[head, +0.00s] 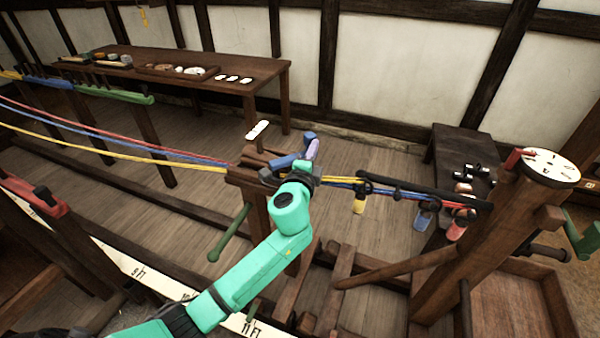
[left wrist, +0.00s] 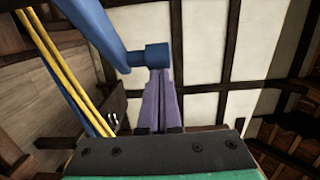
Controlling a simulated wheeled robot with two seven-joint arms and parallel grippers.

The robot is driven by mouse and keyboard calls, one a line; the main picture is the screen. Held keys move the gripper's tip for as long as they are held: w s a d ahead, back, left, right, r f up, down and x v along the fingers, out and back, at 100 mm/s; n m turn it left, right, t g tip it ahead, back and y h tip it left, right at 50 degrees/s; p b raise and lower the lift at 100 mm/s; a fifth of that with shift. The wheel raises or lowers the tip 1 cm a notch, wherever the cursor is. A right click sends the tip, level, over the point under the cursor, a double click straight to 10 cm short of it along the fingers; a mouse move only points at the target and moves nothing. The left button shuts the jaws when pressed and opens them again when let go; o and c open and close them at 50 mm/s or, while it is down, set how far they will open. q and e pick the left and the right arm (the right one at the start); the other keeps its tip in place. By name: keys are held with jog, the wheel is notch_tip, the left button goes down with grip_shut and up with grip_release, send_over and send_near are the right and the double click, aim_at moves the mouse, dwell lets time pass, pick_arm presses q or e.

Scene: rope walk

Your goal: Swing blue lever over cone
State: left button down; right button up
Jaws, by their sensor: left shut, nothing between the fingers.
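The blue lever (head: 285,161) is at the top of the wooden post (head: 246,175) in the middle of the head view, partly hidden by my left gripper. My left gripper (head: 312,148) has purple fingers, shut and empty. In the left wrist view its fingertips (left wrist: 160,73) are right at the knob, seemingly against it. I cannot make out the cone; my wrist covers part of the post top.
Red, blue and yellow strands (head: 120,143) run from the left to the post. Beyond it, strands with hanging weights (head: 423,218) lead toward a right post with a white dial (head: 548,164). A green lever (head: 230,232) hangs below. A long table (head: 225,68) stands behind.

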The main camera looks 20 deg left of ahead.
aim_at(309, 140)
pick_arm(q)
jog(key=w+n+y+b, duration=0.1)
jog(key=y, duration=0.1)
jog(key=w+a+n+g+y+b, duration=0.1)
jog(key=n+y+b, duration=0.1)
jog(key=w+a+n+y+b, duration=0.1)
jog(key=y+b, duration=0.1)
jog(key=y, duration=0.1)
jog(key=shift+w+f+n+g, duration=0.25)
jog(key=shift+n+g, duration=0.05)
jog(key=shift+w+a+n+g+y+b, duration=0.3)
jog(key=shift+n+y+b, duration=0.1)
jog(key=shift+y+b, duration=0.2)
jog(key=shift+w+a+r+b, duration=0.1)
jog(key=shift+w+a+b, duration=0.25)
jog(key=shift+a, duration=0.2)
jog(key=shift+w+a+r+b, duration=0.1)
jog(key=shift+w+a+b, duration=0.2)
jog(key=shift+a, duration=0.2)
jog(key=shift+a, duration=0.1)
